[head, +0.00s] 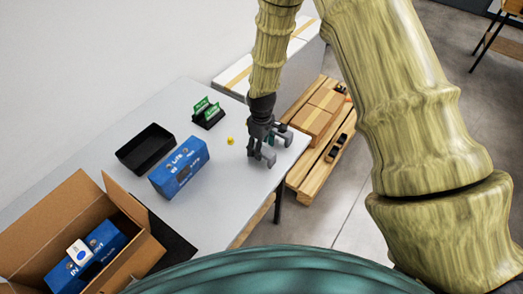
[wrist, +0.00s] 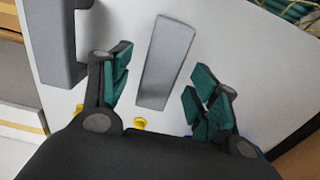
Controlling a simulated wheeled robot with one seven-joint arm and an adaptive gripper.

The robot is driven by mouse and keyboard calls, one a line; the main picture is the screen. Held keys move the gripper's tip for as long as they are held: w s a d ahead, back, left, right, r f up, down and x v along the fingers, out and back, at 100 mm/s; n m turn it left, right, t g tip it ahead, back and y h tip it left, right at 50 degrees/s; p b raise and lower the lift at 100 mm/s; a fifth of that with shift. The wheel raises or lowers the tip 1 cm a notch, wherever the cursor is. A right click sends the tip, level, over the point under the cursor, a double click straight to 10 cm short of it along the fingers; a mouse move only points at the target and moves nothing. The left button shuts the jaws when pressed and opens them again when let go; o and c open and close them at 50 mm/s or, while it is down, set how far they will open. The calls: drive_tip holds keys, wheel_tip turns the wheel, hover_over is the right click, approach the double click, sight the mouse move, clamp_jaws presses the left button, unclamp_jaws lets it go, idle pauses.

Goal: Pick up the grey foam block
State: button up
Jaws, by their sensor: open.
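The grey foam block (wrist: 167,60) shows in the wrist view as a long, pale grey block on the light table. It lies between the two fingers of my gripper (wrist: 158,80), with a gap on each side. The fingers have green pads, stand apart and hold nothing. In the head view my gripper (head: 268,148) points down over the right end of the table. I cannot make out the block there, where the gripper may hide it.
On the table (head: 222,215) stand a blue box (head: 180,167), a black tray (head: 146,149), a green-and-black item (head: 207,113) and a small yellow piece (head: 230,141). An open cardboard box (head: 145,262) holds blue boxes at front left. A pallet (head: 323,165) with cartons stands right.

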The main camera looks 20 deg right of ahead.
drive_tip(key=shift+f+p, duration=0.3)
drive_tip(key=shift+f, duration=0.75)
drive_tip(key=shift+c, duration=0.4)
drive_tip(key=c, duration=0.9)
drive_tip(key=shift+r, duration=0.15)
